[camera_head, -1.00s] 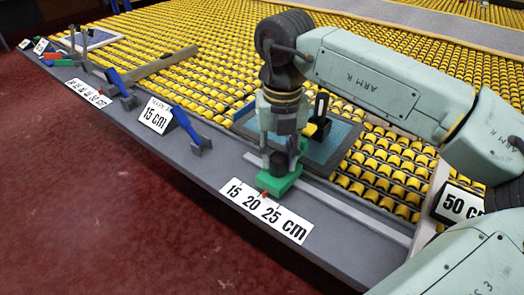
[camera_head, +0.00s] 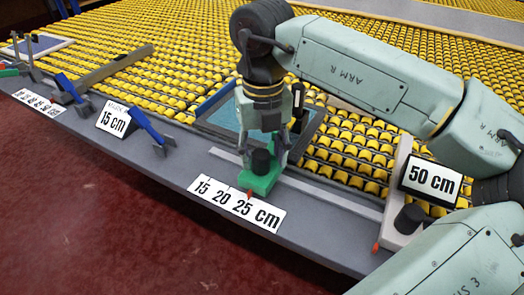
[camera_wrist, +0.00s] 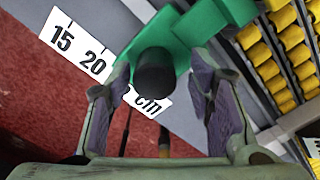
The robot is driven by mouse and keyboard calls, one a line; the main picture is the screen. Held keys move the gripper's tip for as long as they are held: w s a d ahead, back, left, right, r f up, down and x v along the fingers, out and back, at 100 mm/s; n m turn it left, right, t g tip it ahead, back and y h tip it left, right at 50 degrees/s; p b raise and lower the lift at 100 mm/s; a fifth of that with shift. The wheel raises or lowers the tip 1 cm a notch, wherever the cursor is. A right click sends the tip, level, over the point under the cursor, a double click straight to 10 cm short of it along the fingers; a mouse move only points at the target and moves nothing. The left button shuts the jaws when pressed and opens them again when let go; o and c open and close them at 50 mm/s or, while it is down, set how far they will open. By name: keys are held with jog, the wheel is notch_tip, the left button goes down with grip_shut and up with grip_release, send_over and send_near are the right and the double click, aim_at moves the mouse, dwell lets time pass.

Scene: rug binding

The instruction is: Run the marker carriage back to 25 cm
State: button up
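The green marker carriage (camera_head: 259,181) sits on the pale rail (camera_head: 315,192) along the grey edge, with a black knob (camera_head: 261,161) on top. Its red pointer (camera_head: 249,195) is by the 25 of the "15 20 25 cm" scale (camera_head: 237,205). My gripper (camera_head: 264,158) is lowered over the carriage, its fingers on both sides of the knob. In the wrist view my gripper (camera_wrist: 157,95) is open, with gaps between the fingers and the knob (camera_wrist: 155,72). The green carriage (camera_wrist: 185,30) hides the pointer there, and the 25 is mostly covered.
A "50 cm" sign (camera_head: 431,181) stands at the right beside a pale block with a black knob (camera_head: 408,219). A blue-handled clamp (camera_head: 148,128) and a "15 cm" sign (camera_head: 114,120) are to the left. A blue tray (camera_head: 218,117) lies behind my gripper on yellow rollers.

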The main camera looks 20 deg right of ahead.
notch_tip(320, 180, up, 8)
jog(key=shift+f, duration=0.25)
dwell(0.5)
